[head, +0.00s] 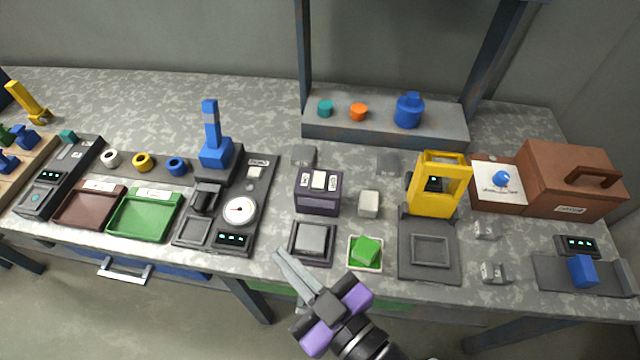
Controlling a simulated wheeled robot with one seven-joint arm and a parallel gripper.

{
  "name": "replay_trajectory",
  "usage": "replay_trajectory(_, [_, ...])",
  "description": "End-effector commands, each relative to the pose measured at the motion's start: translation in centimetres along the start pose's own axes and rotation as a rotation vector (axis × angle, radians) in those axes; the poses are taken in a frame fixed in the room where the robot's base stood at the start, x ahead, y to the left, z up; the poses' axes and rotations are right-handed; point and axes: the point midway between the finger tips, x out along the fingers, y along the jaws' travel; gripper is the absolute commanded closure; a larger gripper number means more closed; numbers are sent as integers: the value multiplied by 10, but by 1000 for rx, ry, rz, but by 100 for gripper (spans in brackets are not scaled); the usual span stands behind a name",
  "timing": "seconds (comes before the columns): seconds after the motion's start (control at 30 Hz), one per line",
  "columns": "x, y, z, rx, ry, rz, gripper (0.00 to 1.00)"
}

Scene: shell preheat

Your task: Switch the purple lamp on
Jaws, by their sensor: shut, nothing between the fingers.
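A grey pad on a dark base (312,240) lies between the box and my gripper. A green block (365,251) sits in a small tray to its right. A yellow frame (439,183) stands further right.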

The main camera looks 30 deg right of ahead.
Motion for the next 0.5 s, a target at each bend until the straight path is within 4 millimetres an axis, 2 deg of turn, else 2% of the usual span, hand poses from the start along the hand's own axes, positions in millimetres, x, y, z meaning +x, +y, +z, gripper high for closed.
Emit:
replay_trajectory(0.03, [15,-5,-2,-9,-2,2,100])
replay_trajectory(0.1, [32,-9,-4,-21,-19,17,100])
replay_trajectory(0.27, [67,-10,-12,-35,-61,95,100])
replay_trajectory(0.4, [91,0,-24,-19,-97,221,100])
replay_trajectory(0.5, [98,15,-32,16,-119,349,100])
